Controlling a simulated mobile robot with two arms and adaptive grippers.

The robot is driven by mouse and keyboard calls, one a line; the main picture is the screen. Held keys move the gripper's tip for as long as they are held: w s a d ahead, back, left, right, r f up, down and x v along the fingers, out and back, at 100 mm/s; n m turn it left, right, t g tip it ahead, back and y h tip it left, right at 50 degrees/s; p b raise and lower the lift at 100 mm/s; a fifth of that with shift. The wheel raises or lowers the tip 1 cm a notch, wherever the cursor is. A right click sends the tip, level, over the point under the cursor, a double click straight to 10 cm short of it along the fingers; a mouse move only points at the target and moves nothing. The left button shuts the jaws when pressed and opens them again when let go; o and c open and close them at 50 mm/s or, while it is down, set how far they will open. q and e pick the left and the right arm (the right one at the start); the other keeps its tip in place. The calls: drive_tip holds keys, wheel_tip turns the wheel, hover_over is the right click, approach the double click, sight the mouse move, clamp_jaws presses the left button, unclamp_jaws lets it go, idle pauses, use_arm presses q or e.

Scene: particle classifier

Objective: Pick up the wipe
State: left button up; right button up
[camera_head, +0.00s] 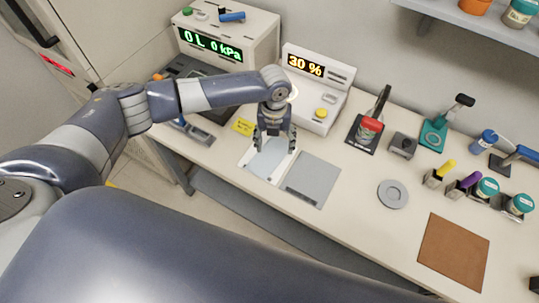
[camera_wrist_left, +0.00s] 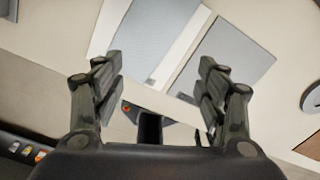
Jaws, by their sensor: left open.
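What looks like the wipe, a pale blue-grey flat sheet (camera_head: 264,163), lies on a white sheet or tray on the bench; it also shows in the left wrist view (camera_wrist_left: 152,38). My left gripper (camera_head: 275,147) is open over its far part, fingers pointing down, with nothing visible between them. In the left wrist view the gripper (camera_wrist_left: 160,82) has its fingers spread wide, with the pale sheet beyond them. I cannot tell the exact height above it. My right gripper is not in view.
A grey mat (camera_head: 312,180) lies right beside the white sheet. A white device reading 30 % (camera_head: 316,92) stands behind, and a pressure device (camera_head: 225,45) at the back left. A grey disc (camera_head: 393,194) and brown mat (camera_head: 454,251) lie to the right. A yellow block (camera_head: 243,127) sits left of the gripper.

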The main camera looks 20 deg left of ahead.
sight(269, 157)
use_arm(q)
drive_tip(key=shift+m, duration=0.3)
drive_tip(key=f+b, duration=0.2)
drive_tip(key=w+a+f+b, duration=0.1)
drive_tip(key=f+b, duration=0.2)
drive_tip(key=a+f+b, duration=0.1)
drive_tip(key=f+b, duration=0.2)
drive_tip(key=shift+w+a+f, duration=0.15)
drive_tip(key=shift+w, duration=0.2)
drive_tip(key=shift+f, duration=0.35)
drive_tip(key=shift+f+b, duration=0.2)
drive_tip(key=shift+b, duration=0.1)
drive_tip(key=shift+s+f+y, duration=0.15)
drive_tip(key=shift+s+y, duration=0.1)
drive_tip(key=shift+y, duration=0.05)
clamp_jaws()
